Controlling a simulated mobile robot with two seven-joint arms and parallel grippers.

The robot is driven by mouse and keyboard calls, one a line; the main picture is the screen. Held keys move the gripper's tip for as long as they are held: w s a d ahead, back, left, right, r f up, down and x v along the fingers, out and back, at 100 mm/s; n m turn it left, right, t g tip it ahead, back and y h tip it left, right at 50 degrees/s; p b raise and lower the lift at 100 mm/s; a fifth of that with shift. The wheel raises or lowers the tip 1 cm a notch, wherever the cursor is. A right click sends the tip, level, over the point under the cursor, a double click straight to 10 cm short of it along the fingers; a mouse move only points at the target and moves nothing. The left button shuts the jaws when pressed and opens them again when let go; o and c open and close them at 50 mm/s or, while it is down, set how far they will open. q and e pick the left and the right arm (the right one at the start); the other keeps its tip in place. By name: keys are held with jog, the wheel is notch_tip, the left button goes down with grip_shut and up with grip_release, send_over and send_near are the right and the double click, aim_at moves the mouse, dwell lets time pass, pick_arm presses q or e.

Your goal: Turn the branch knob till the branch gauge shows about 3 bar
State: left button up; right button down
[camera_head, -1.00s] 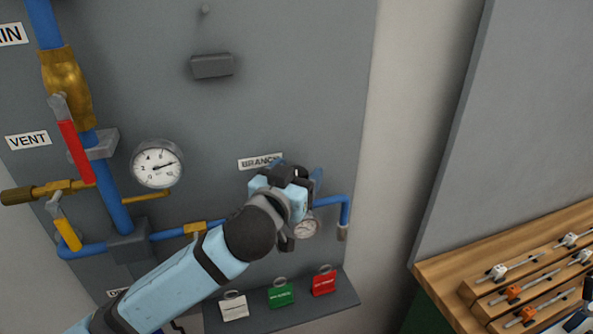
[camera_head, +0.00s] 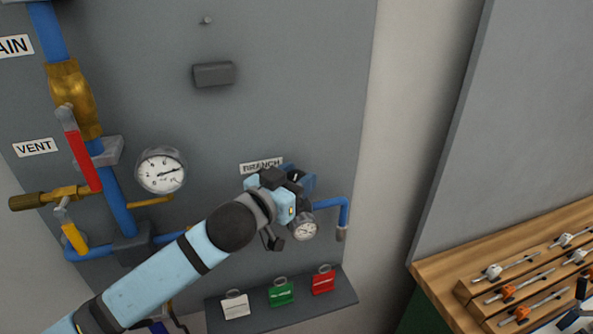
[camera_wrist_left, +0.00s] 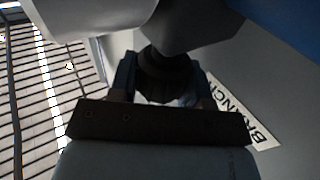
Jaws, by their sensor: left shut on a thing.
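My left gripper (camera_head: 292,188) is at the wall panel, just below the BRANCH label (camera_head: 261,166). The wrist view shows its fingers (camera_wrist_left: 163,80) shut on the dark, round branch knob (camera_wrist_left: 165,72), with the label beside them. In the head view the gripper hides the knob. The small, round branch gauge (camera_head: 304,229) shows just below the gripper. Its face is visible, but the needle is too small to read with certainty.
A larger gauge (camera_head: 161,170) is on the panel at left, near a red lever (camera_head: 82,160) and a yellow lever (camera_head: 74,236). White, green and red tags (camera_head: 281,293) are on a ledge below my arm. A wooden bench (camera_head: 440,272) with clamps is at right.

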pick_arm(q)
jog(key=o, duration=0.9)
jog(key=shift+s+a+f, duration=0.15)
jog(key=shift+s+a, duration=0.15)
jog(key=shift+s, duration=0.05)
jog(key=b+v, duration=0.3)
jog(key=v, duration=1)
